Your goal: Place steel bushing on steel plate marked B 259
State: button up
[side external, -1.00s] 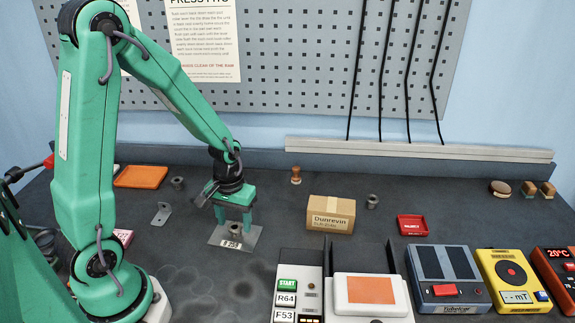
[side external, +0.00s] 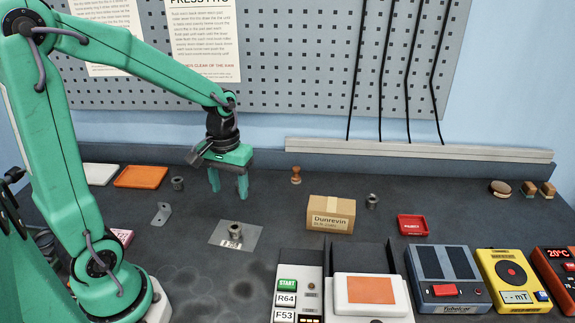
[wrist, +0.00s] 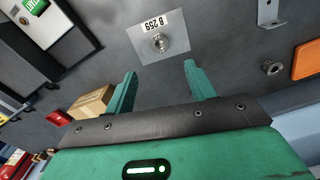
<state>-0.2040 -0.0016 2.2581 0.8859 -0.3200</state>
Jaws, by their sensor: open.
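A steel bushing (side external: 235,230) stands upright on the steel plate (side external: 220,236), which lies flat on the bench. In the wrist view the bushing (wrist: 160,43) sits inside the edges of the plate (wrist: 180,42), and the plate's label reads B 259. My gripper (side external: 228,197) is open and empty, above and behind the plate, apart from the bushing. In the wrist view my gripper (wrist: 158,80) shows both fingers spread wide with nothing between them.
Other bushings stand at the back left (side external: 177,183) and beside the cardboard box (side external: 331,214). An angle bracket (side external: 161,213) and an orange tray (side external: 141,176) lie to the left. A red tray (side external: 412,225) and several instruments are to the right.

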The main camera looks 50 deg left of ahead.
jog(key=shift+r, duration=0.2)
dwell(0.5)
jog(key=s+d+r+m+t, duration=0.5)
jog(key=s+r, duration=0.3)
jog(key=r, duration=0.3)
jog(key=shift+d+m+t, duration=0.3)
jog(key=shift+d+m, duration=0.2)
jog(key=shift+d, duration=0.15)
